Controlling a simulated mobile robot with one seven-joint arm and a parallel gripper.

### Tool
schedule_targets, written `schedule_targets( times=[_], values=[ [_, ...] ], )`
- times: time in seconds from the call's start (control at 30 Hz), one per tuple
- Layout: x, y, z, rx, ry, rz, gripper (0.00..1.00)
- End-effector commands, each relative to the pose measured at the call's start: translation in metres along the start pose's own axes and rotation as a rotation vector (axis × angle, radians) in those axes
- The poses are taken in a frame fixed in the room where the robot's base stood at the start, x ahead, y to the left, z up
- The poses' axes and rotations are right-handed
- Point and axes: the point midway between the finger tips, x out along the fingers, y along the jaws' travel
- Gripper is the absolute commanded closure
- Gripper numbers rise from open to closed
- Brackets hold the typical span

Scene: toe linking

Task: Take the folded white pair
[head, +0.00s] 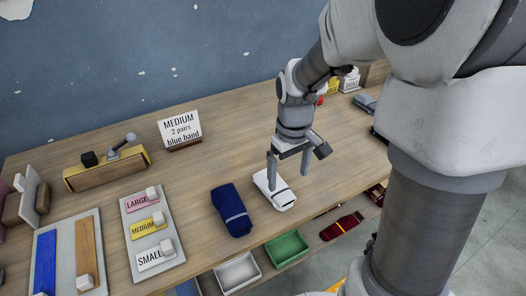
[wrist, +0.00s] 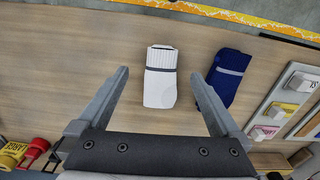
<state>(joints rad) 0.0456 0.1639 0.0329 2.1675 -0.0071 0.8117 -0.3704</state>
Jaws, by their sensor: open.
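The folded white pair (head: 281,199) lies on the wooden table near its front edge. In the wrist view the white pair (wrist: 160,88) has a ribbed end and a grey band across it. My gripper (head: 288,168) is open and points down over it, with one finger on either side. In the wrist view my gripper (wrist: 160,76) has its fingertips apart, with the white pair between them in the picture. I cannot tell how far above the table the fingertips are. Nothing is held.
A folded navy pair (head: 231,210) with a pale band lies close to the left. Further left are a board with size labels (head: 151,230) and a sign (head: 180,128) reading "MEDIUM 2 pairs blue band". A white bin (head: 238,272) and a green bin (head: 286,248) sit below the front edge.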

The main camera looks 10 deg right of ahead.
Motion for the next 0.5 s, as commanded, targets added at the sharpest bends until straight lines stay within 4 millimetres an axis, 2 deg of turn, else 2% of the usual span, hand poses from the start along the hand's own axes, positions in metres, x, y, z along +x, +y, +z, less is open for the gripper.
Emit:
schedule_targets(
  times=[0.03, 0.1, 0.37, 0.5],
  values=[
    [0.013, 0.0, 0.001, 0.0, -0.003, -0.001, 0.0],
    [0.024, 0.0, 0.001, 0.0, -0.003, -0.001, 0.0],
    [0.042, -0.001, -0.001, 0.0, 0.0, 0.0, 0.0],
    [0.062, -0.003, -0.006, -0.002, -0.002, -0.001, 0.0]
  ],
)
